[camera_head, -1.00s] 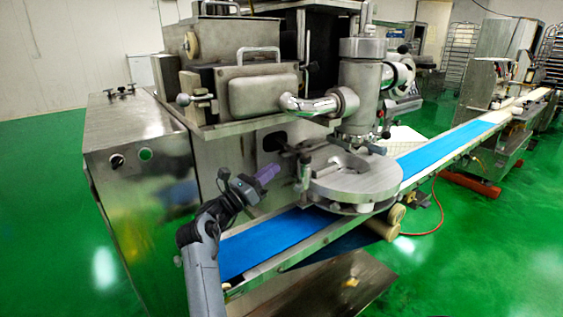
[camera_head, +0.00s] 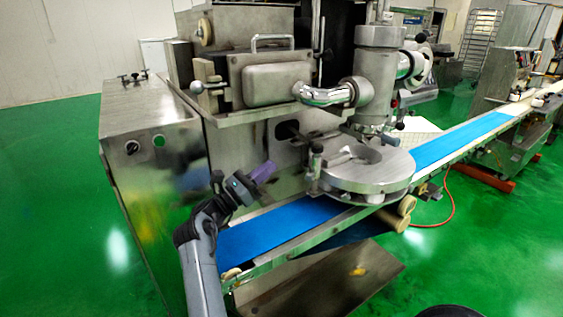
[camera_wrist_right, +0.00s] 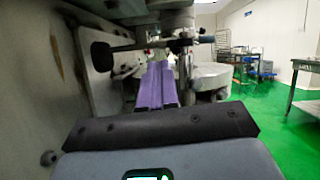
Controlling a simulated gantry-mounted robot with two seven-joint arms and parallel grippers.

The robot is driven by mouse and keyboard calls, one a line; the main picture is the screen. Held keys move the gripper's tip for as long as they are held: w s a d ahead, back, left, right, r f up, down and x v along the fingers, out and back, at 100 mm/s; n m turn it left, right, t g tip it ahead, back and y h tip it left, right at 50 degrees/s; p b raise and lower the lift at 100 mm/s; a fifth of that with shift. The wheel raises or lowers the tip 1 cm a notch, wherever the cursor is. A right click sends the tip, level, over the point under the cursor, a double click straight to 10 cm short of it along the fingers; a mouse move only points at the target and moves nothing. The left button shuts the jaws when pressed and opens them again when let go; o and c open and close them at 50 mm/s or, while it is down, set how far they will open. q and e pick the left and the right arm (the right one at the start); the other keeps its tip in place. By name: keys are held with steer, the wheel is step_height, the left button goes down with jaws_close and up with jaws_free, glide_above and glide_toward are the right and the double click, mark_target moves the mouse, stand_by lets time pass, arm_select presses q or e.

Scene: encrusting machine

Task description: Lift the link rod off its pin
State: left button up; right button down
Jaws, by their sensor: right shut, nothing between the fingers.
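The link rod (camera_head: 322,134) appears as a thin metal rod running from a dark opening in the machine's side wall toward the upright post (camera_head: 316,162) at the round metal plate's edge. The pin under the rod is too small to make out. My right gripper (camera_head: 266,168) has purple fingers, shut and empty, left of the post and apart from it. Its fingers (camera_wrist_right: 158,78) point at the rod area in the wrist view. My left gripper is not in view.
The round metal plate (camera_head: 368,176) stands over the blue conveyor belt (camera_head: 270,228). The steel cabinet (camera_head: 150,165) is on the left. The machine's housing and pipe (camera_head: 325,95) overhang the rod area. Green floor is open at the front left.

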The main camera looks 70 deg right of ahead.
steer(key=f+m+b, duration=0.1)
steer(key=d+f+b, duration=0.1)
steer(key=f, duration=0.1)
steer(key=w+f+m+y+b, duration=0.1)
steer(key=f, duration=0.1)
steer(key=shift+d+f+m+g, duration=0.15)
steer(key=shift+d+m+g, duration=0.1)
steer(key=shift+m+g, duration=0.05)
steer(key=a+r+b+x, duration=0.1)
steer(key=r+b+x, duration=0.1)
steer(key=x, duration=1.1)
steer(key=shift+w+r+b, duration=0.2)
steer(key=shift+b, duration=0.65)
steer(key=shift+s, duration=0.1)
